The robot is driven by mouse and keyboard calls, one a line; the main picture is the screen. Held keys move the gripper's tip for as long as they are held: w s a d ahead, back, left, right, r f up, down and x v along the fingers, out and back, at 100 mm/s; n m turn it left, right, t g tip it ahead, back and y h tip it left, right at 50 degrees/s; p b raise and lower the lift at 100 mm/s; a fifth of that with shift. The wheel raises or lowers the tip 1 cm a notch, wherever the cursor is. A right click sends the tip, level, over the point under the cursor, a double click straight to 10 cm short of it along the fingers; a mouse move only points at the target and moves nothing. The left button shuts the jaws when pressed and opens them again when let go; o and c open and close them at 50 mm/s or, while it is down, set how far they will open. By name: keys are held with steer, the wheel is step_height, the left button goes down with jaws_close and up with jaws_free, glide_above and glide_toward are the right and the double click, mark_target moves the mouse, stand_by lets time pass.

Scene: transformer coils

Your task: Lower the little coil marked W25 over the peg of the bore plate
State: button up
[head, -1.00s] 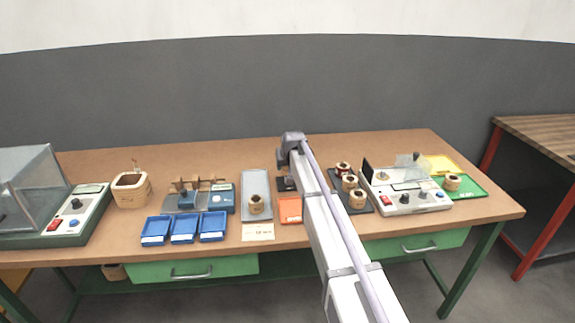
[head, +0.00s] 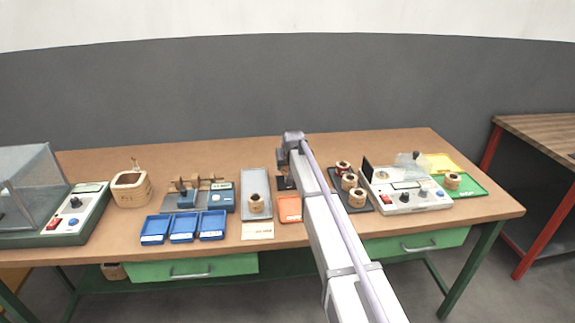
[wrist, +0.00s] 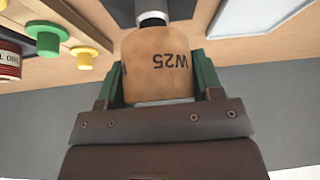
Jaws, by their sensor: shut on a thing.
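The little coil (wrist: 157,72) is tan with W25 printed on its side, upside down in the wrist view. My gripper (wrist: 156,84) is shut on it, with a green jaw on each side. A grey and black round post (wrist: 152,18), probably the peg, is in line with the coil's far end. I cannot tell whether it touches or enters the bore. In the head view my gripper (head: 284,163) is above a small dark plate (head: 286,184), probably the bore plate, mostly hidden by my arm.
An orange tray (head: 289,208) lies just in front of the dark plate. A grey tray (head: 256,181) with a coil is to the left. Several coils stand on a dark mat (head: 365,206) to the right. Yellow and green stepped pieces (wrist: 84,56) show in the wrist view.

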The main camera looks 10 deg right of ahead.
steer(key=shift+f, duration=0.15)
steer(key=shift+f+b, duration=0.8)
steer(key=shift+b, duration=0.15)
steer(key=o, duration=1.1)
steer(key=shift+o, duration=0.2)
steer(key=shift+o, duration=0.6)
step_height(320, 180, up, 9)
steer(key=p, duration=0.9)
